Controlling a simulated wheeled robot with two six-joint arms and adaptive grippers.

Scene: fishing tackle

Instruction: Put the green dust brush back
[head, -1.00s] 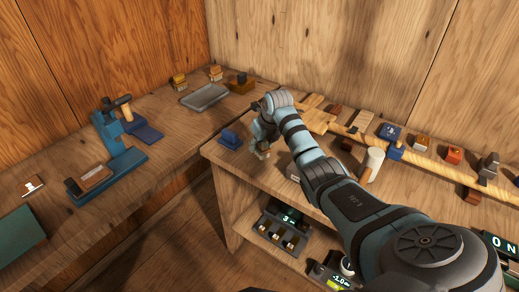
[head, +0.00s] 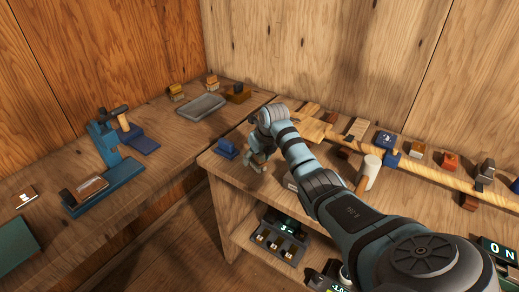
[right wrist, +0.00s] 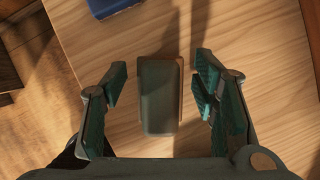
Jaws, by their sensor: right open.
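The green dust brush (right wrist: 160,105), a dark green block with a thin brown edge, lies on the wooden bench top in the right wrist view. My right gripper (head: 258,161) is low over the near left corner of the right-hand bench in the head view. In the right wrist view its jaws are open, one finger on each side of the brush, with a visible gap on both sides. In the head view the brush cannot be made out beside the gripper. My left gripper is not in view.
A blue block (head: 227,148) sits just left of the right gripper. A mallet (head: 368,172) and a long wooden rod (head: 435,172) lie to its right. A blue vise (head: 115,165) and a grey tray (head: 201,106) stand on the left bench. A lower shelf holds dark devices.

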